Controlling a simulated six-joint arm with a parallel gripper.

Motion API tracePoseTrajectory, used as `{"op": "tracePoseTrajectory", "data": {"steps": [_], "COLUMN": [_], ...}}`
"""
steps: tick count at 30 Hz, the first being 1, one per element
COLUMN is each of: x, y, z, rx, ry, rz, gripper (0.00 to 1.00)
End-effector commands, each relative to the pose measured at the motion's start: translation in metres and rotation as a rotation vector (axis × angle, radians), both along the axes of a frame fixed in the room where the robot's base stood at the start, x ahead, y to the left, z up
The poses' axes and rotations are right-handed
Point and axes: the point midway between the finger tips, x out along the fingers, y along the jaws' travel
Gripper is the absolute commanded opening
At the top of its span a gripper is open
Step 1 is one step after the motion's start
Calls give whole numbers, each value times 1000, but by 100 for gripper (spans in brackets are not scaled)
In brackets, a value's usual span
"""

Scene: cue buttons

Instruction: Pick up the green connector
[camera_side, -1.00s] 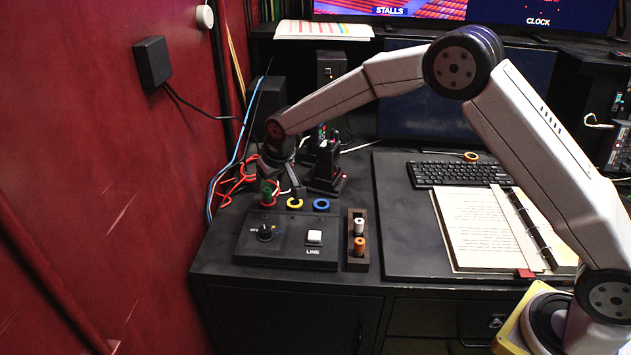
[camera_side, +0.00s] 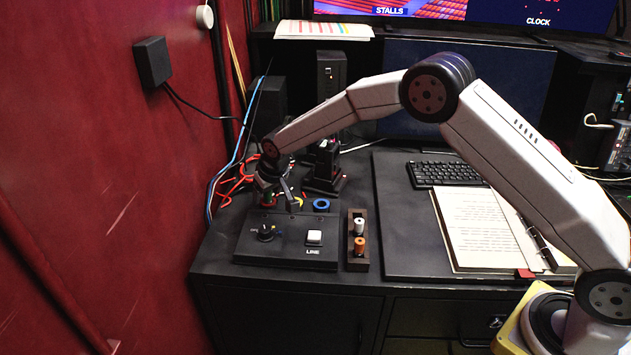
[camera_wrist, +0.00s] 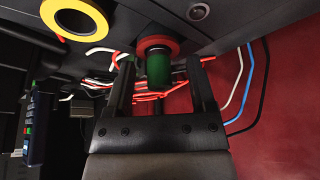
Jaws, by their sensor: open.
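The green connector (camera_wrist: 158,68) sits in a red ring socket (camera_wrist: 158,46) on the black control box (camera_side: 285,252). In the wrist view it lies between the two fingers of my gripper (camera_wrist: 163,74), with a visible gap on each side. The fingers are apart, and neither appears to touch it. In the side view my gripper (camera_side: 277,196) is down at the box's back left corner, and its fingers partly hide the green connector (camera_side: 267,195).
A yellow ring socket (camera_wrist: 76,16) and a blue ring socket (camera_side: 321,204) are beside it. A holder (camera_side: 357,264) with white and orange plugs stands to the right. Red, white and blue cables (camera_wrist: 236,85) run close behind. A red wall (camera_side: 110,180) is at left.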

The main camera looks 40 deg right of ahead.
Motion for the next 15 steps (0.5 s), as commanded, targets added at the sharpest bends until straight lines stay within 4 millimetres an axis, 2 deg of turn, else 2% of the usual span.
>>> {"op": "tracePoseTrajectory", "data": {"steps": [8, 12, 15], "x": [0, 0, 0], "y": [0, 0, 0], "z": [0, 0, 0], "rx": [0, 0, 0], "ry": [1, 1, 1], "rz": [0, 0, 0], "gripper": [71, 26, 0]}}
